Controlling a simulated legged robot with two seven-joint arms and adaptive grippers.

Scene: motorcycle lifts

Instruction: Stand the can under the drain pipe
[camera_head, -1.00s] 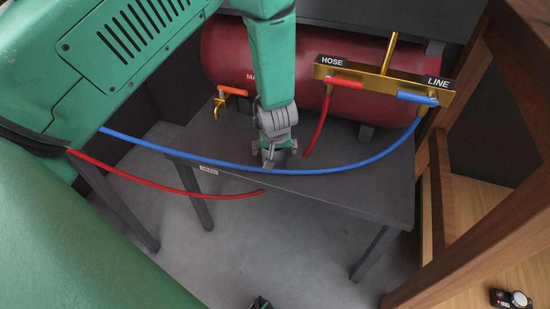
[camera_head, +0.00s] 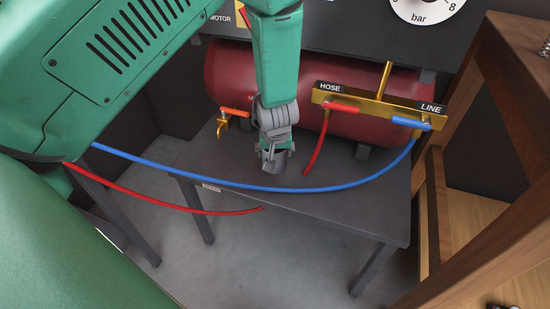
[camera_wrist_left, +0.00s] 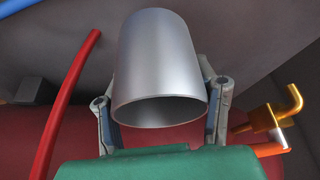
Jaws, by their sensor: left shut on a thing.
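The can (camera_wrist_left: 158,65) is a plain grey metal cylinder, with its open mouth towards my wrist in the left wrist view. It sits between the two fingers of my left gripper (camera_head: 275,158), which is shut on it. In the head view the gripper points down over the dark table, and the can is mostly hidden at its tip. The brass drain pipe (camera_head: 221,130) with an orange handle comes out at the left end of the red tank, left of my gripper. It also shows at the right of the left wrist view (camera_wrist_left: 291,100). My right gripper is not in view.
A brass manifold (camera_head: 378,107) and wooden frame (camera_head: 490,170) stand at the right.

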